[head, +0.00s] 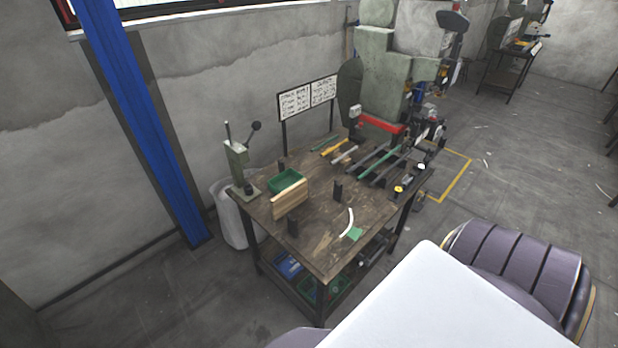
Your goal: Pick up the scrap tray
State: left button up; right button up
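A small green open tray (285,180), the likeliest scrap tray, sits on the wooden workbench (325,215) toward its left back side. A light wooden block or board (290,199) stands right in front of it and hides part of its front. I cannot make out what is in the tray. Neither of my grippers is in view.
A green hand press (238,165) stands left of the tray. Small dark posts (338,190) rise from the bench. Tools and bars (380,162) lie along its right side. A large green machine (385,75) stands behind. Bins (288,265) sit on the lower shelf.

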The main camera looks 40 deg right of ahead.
aim_at(281, 182)
jog(key=i+j+z, duration=0.1)
jog(key=z, duration=0.35)
jog(key=i+j+z, duration=0.15)
jog(key=z, duration=0.25)
jog(key=i+j+z, duration=0.2)
jog(key=z, duration=0.25)
jog(key=i+j+z, duration=0.15)
jog(key=j+z, duration=0.25)
